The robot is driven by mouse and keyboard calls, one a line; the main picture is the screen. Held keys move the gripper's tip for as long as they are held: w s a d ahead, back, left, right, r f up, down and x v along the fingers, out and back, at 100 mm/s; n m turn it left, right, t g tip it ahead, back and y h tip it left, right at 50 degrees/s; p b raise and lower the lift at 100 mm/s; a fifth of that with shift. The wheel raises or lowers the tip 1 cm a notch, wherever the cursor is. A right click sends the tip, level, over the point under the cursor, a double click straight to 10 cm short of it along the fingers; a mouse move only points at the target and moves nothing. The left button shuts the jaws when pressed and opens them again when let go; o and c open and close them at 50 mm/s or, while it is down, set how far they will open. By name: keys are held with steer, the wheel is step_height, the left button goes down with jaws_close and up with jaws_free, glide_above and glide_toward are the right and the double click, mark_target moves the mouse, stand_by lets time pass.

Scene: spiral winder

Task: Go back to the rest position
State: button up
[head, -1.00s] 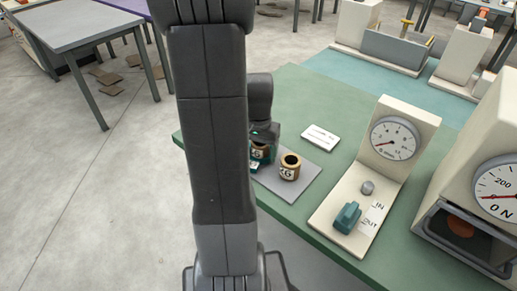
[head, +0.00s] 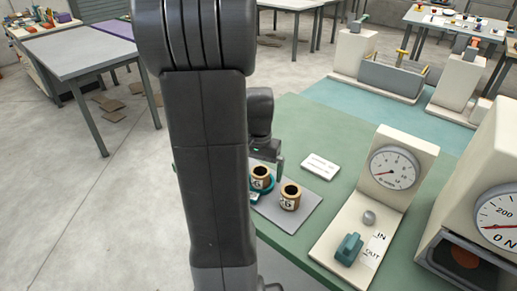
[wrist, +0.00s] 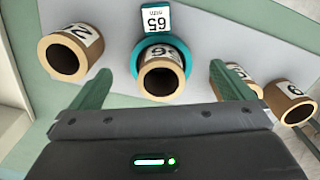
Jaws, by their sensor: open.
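My gripper (wrist: 163,72) is open, with one green finger on either side in the wrist view. Between and beyond the fingers stands a brown tube with a number label (wrist: 162,78), set in a teal ring (wrist: 137,60) with a tag reading 65. The fingers appear apart from it. In the head view this tube (head: 261,178) stands on a grey plate (head: 292,222), and my gripper (head: 277,160) is just above and behind it. My arm hides part of the scene to the left.
Another labelled tube (head: 290,196) stands right of the ringed one. The wrist view shows further tubes at left (wrist: 70,52) and right (wrist: 288,102). A white card (head: 320,167) and a cream gauge stand (head: 405,150) with a teal switch (head: 348,249) share the green table.

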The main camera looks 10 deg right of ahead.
mark_target(258, 181)
step_height(258, 181, up, 9)
stand_by(0.5)
step_height(258, 181, down, 14)
steer(key=shift+r, duration=0.1)
steer(key=shift+w+r, duration=0.1)
steer(key=shift+r, duration=0.45)
steer(key=shift+r+p, duration=0.4)
steer(key=shift+p, duration=0.1)
